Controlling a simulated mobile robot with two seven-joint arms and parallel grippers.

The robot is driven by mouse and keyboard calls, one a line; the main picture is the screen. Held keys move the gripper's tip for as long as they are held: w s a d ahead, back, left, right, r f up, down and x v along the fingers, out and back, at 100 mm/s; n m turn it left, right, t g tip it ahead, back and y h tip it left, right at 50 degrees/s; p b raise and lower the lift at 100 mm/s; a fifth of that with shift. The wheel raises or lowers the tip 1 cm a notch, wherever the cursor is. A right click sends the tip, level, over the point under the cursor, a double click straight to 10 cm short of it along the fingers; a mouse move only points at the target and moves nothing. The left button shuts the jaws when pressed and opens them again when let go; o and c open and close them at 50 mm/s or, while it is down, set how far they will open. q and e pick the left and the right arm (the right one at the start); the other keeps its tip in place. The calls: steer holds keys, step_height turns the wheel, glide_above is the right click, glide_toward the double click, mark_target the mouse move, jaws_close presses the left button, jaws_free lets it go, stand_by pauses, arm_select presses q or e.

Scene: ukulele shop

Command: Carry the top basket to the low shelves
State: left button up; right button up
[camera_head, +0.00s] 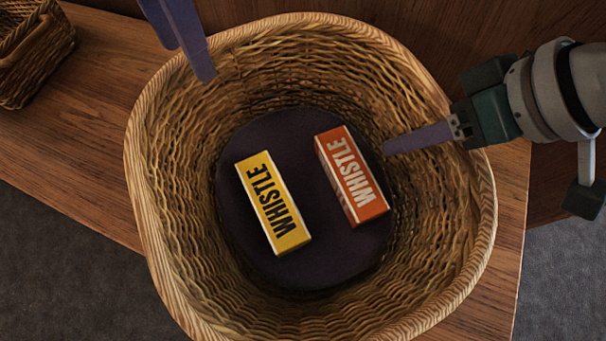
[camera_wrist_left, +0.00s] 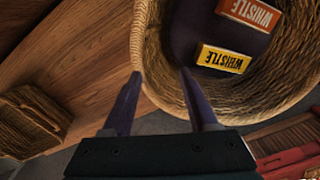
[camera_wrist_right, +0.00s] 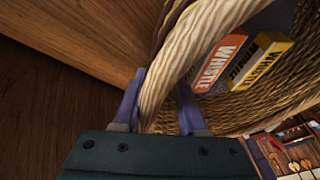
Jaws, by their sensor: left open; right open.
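A large round wicker basket (camera_head: 140,190) stands upright on a wooden surface. A yellow WHISTLE box (camera_head: 272,203) and an orange WHISTLE box (camera_head: 352,176) lie on its dark bottom. My left gripper (camera_head: 188,62) is open at the upper left rim; in the left wrist view its fingers (camera_wrist_left: 158,88) lie either side of the rim (camera_wrist_left: 143,62). My right gripper (camera_head: 420,140) is open at the right rim, one finger over the inside, the other hidden in the head view. In the right wrist view its fingers (camera_wrist_right: 160,85) straddle the rim (camera_wrist_right: 195,40).
A smaller wicker basket (camera_head: 34,52) sits at the far left of the wooden surface (camera_head: 75,140), with bare wood between. A wooden panel (camera_head: 450,25) rises behind the large basket. Grey floor (camera_head: 60,270) shows at the lower left and lower right.

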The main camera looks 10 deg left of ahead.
arm_select(q)
steer(key=o, duration=0.5)
steer(key=shift+c, duration=0.2)
step_height(320, 180, up, 12)
steer(key=shift+w+a, duration=0.1)
arm_select(e)
steer(key=shift+o, duration=0.3)
steer(key=o, duration=0.7)
steer(key=shift+o, duration=0.2)
steer(key=v, duration=1.2)
